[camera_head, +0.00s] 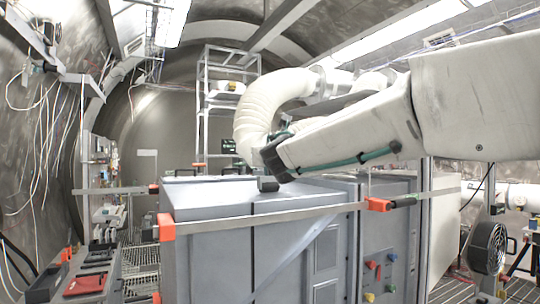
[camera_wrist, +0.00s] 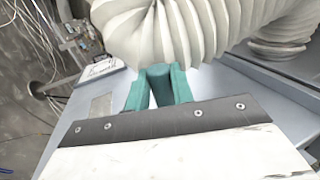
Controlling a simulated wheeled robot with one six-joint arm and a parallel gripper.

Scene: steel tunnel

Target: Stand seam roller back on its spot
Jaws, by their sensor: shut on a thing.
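My gripper (camera_wrist: 159,82) shows in the wrist view as two teal fingers, shut on a dark teal piece that I take to be the seam roller (camera_wrist: 158,71). Only the top of that piece shows between the fingers, and its lower part is hidden. In the head view my gripper's dark end is above the grey cabinet top (camera_head: 225,208), and its fingertips are not clear. A small dark block (camera_head: 268,183) shows just below it at the cabinet top; I cannot tell whether this is part of the held roller. The roller's spot cannot be made out.
A large ribbed white hose (camera_wrist: 165,30) arches close beyond the fingers. A light rectangular patch (camera_wrist: 102,106) lies on the grey surface at left. A rail with orange ends (camera_head: 280,215) crosses the cabinet front. A red tray (camera_head: 86,284) lies at lower left.

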